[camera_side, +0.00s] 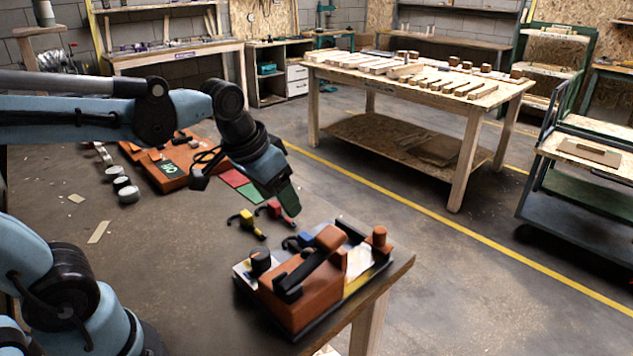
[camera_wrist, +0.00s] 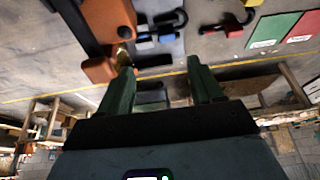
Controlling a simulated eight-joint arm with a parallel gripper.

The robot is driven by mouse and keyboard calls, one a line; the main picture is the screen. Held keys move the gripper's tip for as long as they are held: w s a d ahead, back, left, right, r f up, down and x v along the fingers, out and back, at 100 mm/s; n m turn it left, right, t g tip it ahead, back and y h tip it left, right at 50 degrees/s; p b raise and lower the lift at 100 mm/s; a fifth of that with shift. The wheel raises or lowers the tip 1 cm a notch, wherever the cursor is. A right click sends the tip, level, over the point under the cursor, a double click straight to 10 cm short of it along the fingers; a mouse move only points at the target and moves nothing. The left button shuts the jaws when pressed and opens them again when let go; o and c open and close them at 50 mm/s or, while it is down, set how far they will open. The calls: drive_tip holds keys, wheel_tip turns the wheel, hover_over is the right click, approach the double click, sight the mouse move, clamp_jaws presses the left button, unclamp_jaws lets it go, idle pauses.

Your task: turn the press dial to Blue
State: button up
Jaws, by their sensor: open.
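The press (camera_side: 305,292) is an orange block with a black and orange lever, standing on a base plate at the near corner of the workbench. A round black knob (camera_side: 260,262), which looks like the dial, sits at its left end; its markings are too small to read. My gripper (camera_side: 287,203) is above and behind the press, pointing down, apart from it. In the wrist view its two green fingers (camera_wrist: 160,72) are spread with nothing held between them.
Yellow (camera_side: 247,223), red (camera_side: 279,212) and blue (camera_side: 298,241) clamps lie behind the press. An orange cylinder (camera_side: 379,240) stands at its right end. An orange case (camera_side: 170,165) lies farther back on the bench (camera_side: 170,270). The bench left of the press is clear.

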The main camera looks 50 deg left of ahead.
drive_tip(key=w+a+f+g, duration=0.1)
drive_tip(key=w+g, duration=0.3)
drive_tip(key=w, duration=0.4)
drive_tip(key=shift+a+g, duration=0.25)
drive_tip(key=shift+g, duration=0.05)
drive_tip(key=shift+f, duration=0.15)
idle(0.4)
drive_tip(key=shift+s+d+f+t, duration=0.15)
drive_tip(key=shift+s+d+t, duration=0.2)
drive_tip(key=shift+s+t, duration=1.25)
drive_tip(key=shift+s+d+f+t, duration=0.15)
drive_tip(key=shift+s+d+t, duration=0.45)
drive_tip(key=shift+s, duration=1.7)
drive_tip(key=shift+s+d+f+t, duration=0.1)
drive_tip(key=shift+s+f+t, duration=0.05)
drive_tip(key=shift+s+t, duration=1.55)
drive_tip(key=shift+s+g, duration=0.25)
drive_tip(key=shift+g, duration=0.05)
